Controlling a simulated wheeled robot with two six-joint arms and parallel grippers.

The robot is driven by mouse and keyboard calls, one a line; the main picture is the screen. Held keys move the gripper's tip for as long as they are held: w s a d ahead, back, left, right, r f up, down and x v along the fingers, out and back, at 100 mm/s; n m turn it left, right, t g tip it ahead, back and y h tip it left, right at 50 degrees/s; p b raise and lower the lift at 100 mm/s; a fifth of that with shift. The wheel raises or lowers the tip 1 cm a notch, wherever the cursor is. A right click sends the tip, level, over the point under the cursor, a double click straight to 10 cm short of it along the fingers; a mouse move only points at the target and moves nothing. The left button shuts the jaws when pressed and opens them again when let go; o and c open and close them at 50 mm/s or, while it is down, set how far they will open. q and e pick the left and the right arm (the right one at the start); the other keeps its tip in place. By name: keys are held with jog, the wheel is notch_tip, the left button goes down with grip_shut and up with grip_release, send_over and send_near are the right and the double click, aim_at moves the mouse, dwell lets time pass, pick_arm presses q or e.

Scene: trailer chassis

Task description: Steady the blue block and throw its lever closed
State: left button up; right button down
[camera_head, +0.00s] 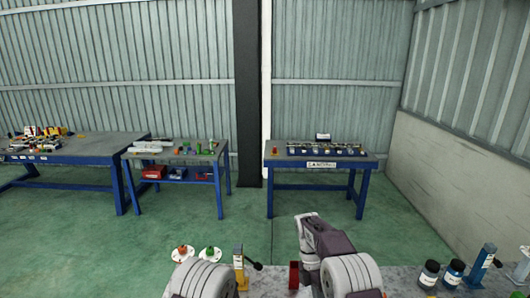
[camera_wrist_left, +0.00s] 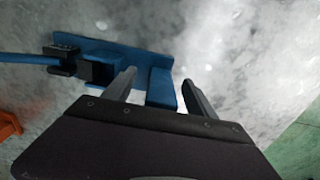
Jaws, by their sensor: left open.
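In the left wrist view my left gripper (camera_wrist_left: 158,78) is open, its fingertips on either side of the upright part of the blue block (camera_wrist_left: 160,88). A gap shows beside the left finger; contact at the right finger is unclear. The block has a flat blue base on grey speckled surface. Its blue lever (camera_wrist_left: 28,59) points left from a black joint (camera_wrist_left: 62,56). In the head view a blue block (camera_head: 484,262) with a dark knob stands far right; I cannot tell whether it is the same one. Neither gripper's fingers show in the head view.
In the head view a yellow block (camera_head: 239,266) with a black-knobbed lever and a red block (camera_head: 294,275) stand near my arms. Dark bottles (camera_head: 454,272) stand at right. An orange piece (camera_wrist_left: 8,125) lies left in the wrist view. Work tables (camera_head: 320,162) stand beyond clear floor.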

pick_arm(q)
notch_tip(320, 180, up, 8)
jog(key=p, duration=0.5)
jog(key=shift+f, duration=0.4)
jog(key=o, duration=0.6)
jog(key=shift+c, duration=0.2)
notch_tip(320, 180, up, 12)
